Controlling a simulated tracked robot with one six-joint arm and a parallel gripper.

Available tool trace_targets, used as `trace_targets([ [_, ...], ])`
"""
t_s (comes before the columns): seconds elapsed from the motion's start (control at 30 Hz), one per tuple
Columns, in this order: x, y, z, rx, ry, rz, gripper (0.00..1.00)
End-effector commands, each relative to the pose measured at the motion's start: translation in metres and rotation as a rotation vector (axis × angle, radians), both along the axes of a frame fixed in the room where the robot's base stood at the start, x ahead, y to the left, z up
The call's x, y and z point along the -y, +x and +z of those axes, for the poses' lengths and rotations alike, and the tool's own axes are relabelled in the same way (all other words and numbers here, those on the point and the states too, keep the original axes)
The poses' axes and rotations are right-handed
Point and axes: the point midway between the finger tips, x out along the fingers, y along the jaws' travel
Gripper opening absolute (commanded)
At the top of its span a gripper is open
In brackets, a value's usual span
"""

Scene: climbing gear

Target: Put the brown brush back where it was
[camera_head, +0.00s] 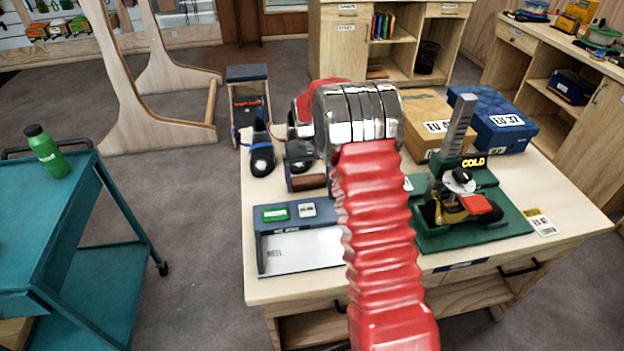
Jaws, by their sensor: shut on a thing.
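My red ribbed arm reaches up over the table, with a chrome joint at its top, and covers the middle of the picture. My gripper's jaws are hidden behind the arm and joint, so I cannot see what is between them. A small brown piece with dark parts around it (307,182) shows just left of the arm, above the grey measuring tray. It may be the brown brush, but it is too small and too covered to be sure. I cannot tell if it rests on the table or is held.
The wooden table (258,287) holds a grey-and-white tray (300,252), dark shoes (262,158), a green-based device with a COLD display (465,195), a brown box (425,108) and a blue box (500,118). A teal cart (45,225) with a green bottle (46,152) stands left.

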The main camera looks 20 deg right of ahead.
Motion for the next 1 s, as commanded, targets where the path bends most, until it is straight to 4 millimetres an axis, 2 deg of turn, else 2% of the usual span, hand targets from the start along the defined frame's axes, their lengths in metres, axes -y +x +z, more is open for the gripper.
trace_targets([
  [0.5, 0.0, -0.001, -0.012, -0.002, 0.0, 0.0, 0.71],
  [0.53, 0.0, -0.001, -0.013, -0.003, 0.0, 0.0, 0.91],
  [0.67, -0.001, -0.001, -0.015, -0.005, 0.001, 0.001, 1.0],
  [0.87, -0.001, -0.002, -0.01, -0.004, 0.001, 0.0, 1.0],
  [1.0, -0.001, -0.001, 0.005, -0.004, 0.002, 0.001, 1.0],
])
